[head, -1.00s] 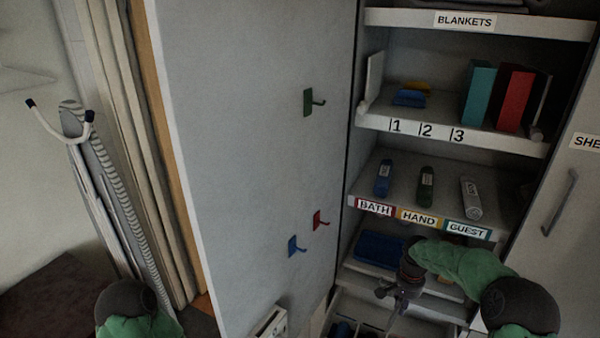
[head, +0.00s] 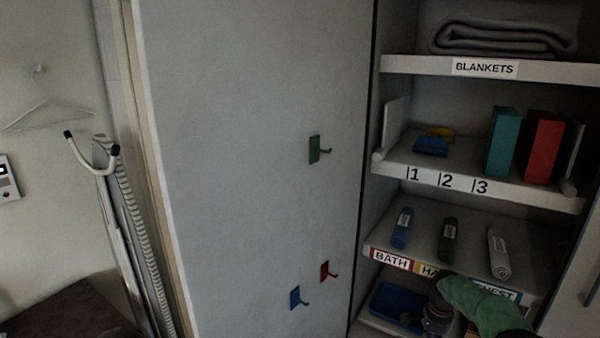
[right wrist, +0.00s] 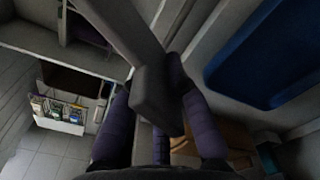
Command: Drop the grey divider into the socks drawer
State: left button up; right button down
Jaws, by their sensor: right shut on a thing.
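My right gripper (right wrist: 160,120) shows its dark purple fingers in the right wrist view. It is shut on the grey divider (right wrist: 128,40), a long flat bar that runs up and left from between the fingers. In the head view my right gripper (head: 436,318) is at the lower right, in front of the low shelf with the blue tray; the divider cannot be made out there. The drawer is below the head view's edge. In the right wrist view, a pale compartment with dark purple items (right wrist: 88,30) shows at the upper left; I cannot tell whether it is the socks drawer. My left gripper is out of view.
The blue tray (head: 396,304) sits close to my right gripper and also fills the right wrist view's upper right (right wrist: 268,50). Above are a shelf edge with labels (head: 391,260) and rolled towels (head: 448,240). A large grey panel (head: 240,150) with hooks stands left.

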jog(key=shift+f+b, duration=0.65)
jog(key=shift+f, duration=0.7)
jog(key=c, duration=1.1)
grip_release()
jog(key=shift+r, duration=0.1)
notch_tip(320, 180, up, 7)
jog(key=shift+r, duration=0.2)
